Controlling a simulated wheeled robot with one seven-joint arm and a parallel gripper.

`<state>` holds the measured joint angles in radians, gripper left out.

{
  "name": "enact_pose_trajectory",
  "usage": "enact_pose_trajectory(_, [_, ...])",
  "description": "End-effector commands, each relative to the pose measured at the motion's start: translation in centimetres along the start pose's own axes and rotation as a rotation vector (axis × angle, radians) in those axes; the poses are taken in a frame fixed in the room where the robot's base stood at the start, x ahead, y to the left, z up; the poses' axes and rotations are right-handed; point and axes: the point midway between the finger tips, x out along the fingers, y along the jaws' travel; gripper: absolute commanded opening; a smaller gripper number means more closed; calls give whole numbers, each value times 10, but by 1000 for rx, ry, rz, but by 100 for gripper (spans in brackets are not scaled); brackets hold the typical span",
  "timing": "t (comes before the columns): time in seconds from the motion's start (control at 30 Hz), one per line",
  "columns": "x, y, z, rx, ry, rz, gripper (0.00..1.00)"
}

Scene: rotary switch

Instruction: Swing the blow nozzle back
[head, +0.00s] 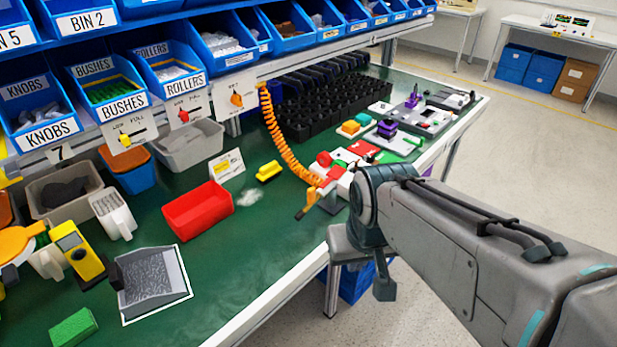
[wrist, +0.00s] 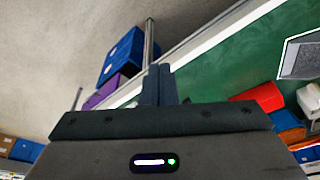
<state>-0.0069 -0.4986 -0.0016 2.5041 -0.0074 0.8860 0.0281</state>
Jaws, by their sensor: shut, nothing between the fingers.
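The blow nozzle (head: 311,197) is a small orange piece at the lower end of an orange coiled hose (head: 281,135). It is in the head view, near the front edge of the green bench, just left of my arm's end. Red and white parts lie close behind it, and I cannot tell its exact pose. My gripper (wrist: 158,70) shows in the wrist view with its two dark fingers together and nothing between them. It is by the bench's front edge. In the head view its fingertips cannot be made out. The nozzle cannot be made out in the wrist view.
The green bench (head: 258,236) has bare room at front centre. A red bin (head: 198,210), a yellow brush (head: 268,171) and a grey dustpan (head: 152,282) stand on it. A black crate (head: 335,104) stands behind the nozzle. Labelled blue bins line the shelf above.

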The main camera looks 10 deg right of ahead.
Motion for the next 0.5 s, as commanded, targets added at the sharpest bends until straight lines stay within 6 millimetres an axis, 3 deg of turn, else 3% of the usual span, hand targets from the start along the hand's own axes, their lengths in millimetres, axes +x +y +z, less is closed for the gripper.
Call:
enact_pose_trajectory(0.17, [15, 18, -21, 8, 71, 56, 0])
enact_pose_trajectory(0.5, [69, 102, -132, -92, 485, 253, 0])
